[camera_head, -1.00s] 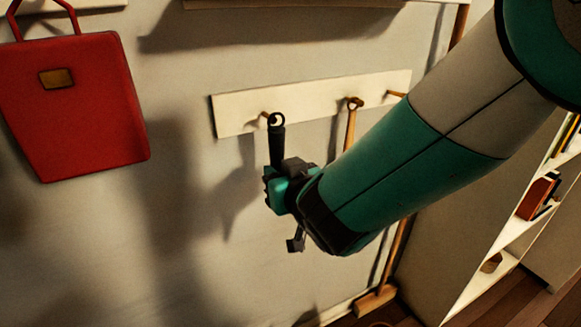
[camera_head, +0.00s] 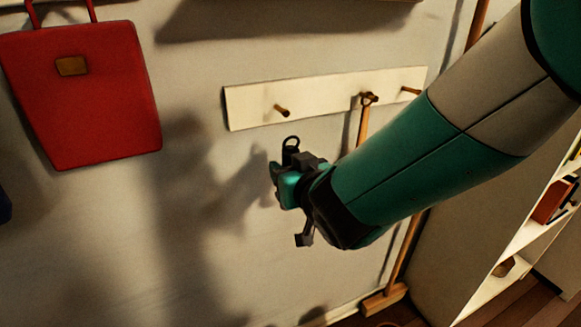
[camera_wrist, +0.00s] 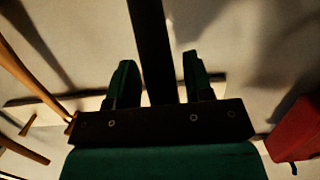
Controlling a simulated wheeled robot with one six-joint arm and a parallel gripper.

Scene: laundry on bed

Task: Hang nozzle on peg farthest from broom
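My gripper (camera_head: 288,182) is in front of the wall, below the left part of a white peg board (camera_head: 330,98). It is shut on the dark nozzle (camera_head: 291,145), whose ring sticks up above the fingers. In the wrist view the dark nozzle shaft (camera_wrist: 152,50) lies between my two green fingers (camera_wrist: 160,85). The ring is below the bare left peg (camera_head: 282,111) and apart from it. The broom (camera_head: 362,122) hangs on the middle peg, its lower handle partly hidden by my arm. The right peg (camera_head: 411,91) is bare.
A red bag (camera_head: 85,105) hangs on the wall at the left; it also shows at the right of the wrist view (camera_wrist: 295,130). White shelves (camera_head: 520,235) stand at the right. The broom head (camera_head: 384,300) rests at the floor. The wall between bag and gripper is clear.

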